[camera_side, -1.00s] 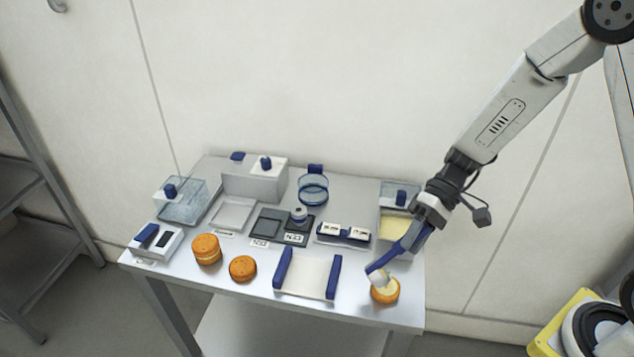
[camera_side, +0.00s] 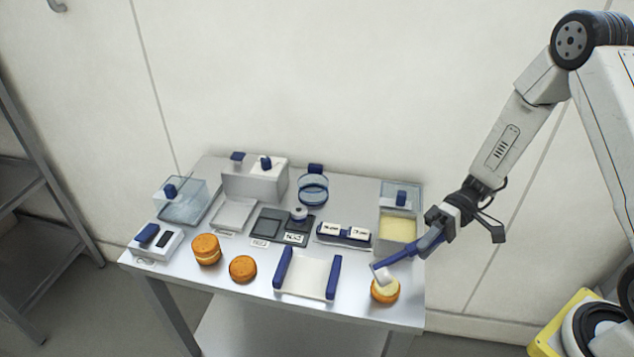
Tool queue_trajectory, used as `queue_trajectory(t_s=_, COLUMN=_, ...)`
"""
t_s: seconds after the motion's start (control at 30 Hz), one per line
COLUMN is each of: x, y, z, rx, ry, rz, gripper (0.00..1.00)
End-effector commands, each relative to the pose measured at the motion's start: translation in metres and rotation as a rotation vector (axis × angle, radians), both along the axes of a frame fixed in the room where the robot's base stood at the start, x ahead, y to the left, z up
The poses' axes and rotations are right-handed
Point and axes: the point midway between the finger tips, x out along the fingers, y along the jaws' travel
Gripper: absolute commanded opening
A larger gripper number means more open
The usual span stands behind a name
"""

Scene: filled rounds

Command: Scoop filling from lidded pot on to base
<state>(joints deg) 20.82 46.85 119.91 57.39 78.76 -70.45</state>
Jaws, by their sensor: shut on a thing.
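My gripper (camera_side: 438,222) is shut on the blue handle of a scoop (camera_side: 414,252), right of the pot. The scoop's pale head (camera_side: 381,274) is tilted over the round orange-brown base (camera_side: 385,295) at the table's front right. Pale filling (camera_side: 387,286) shows on top of the base; the scoop head hides part of it, and I cannot tell whether they touch. The pot (camera_side: 380,226) holds pale yellow filling (camera_side: 398,229) at the table's right. Its clear lid with a blue knob (camera_side: 401,198) sits toward the back, leaving the front part uncovered.
A white tray with blue side bars (camera_side: 307,276) stands left of the base. Further left are a single round (camera_side: 243,268) and a stacked round (camera_side: 206,249). Dark scales (camera_side: 268,224), a white box (camera_side: 256,181) and a clear-lidded box (camera_side: 181,200) crowd the back and left.

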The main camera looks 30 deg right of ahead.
Motion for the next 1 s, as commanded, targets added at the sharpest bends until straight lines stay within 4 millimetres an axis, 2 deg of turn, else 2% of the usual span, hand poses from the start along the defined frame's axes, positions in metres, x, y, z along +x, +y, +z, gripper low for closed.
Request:
queue_trajectory(t_s=0.27, x=0.001, y=0.000, z=0.010, rx=-0.003, ry=-0.002, rz=0.001, gripper=0.00)
queue_trajectory(t_s=0.47, x=0.000, y=0.000, z=0.031, rx=-0.004, ry=-0.004, rz=0.001, gripper=0.00)
queue_trajectory(t_s=0.83, x=0.000, y=0.000, z=0.056, rx=-0.005, ry=-0.001, rz=0.001, gripper=0.00)
queue_trajectory(t_s=1.0, x=0.001, y=0.003, z=0.049, rx=-0.038, ry=0.011, rz=-0.001, gripper=0.00)
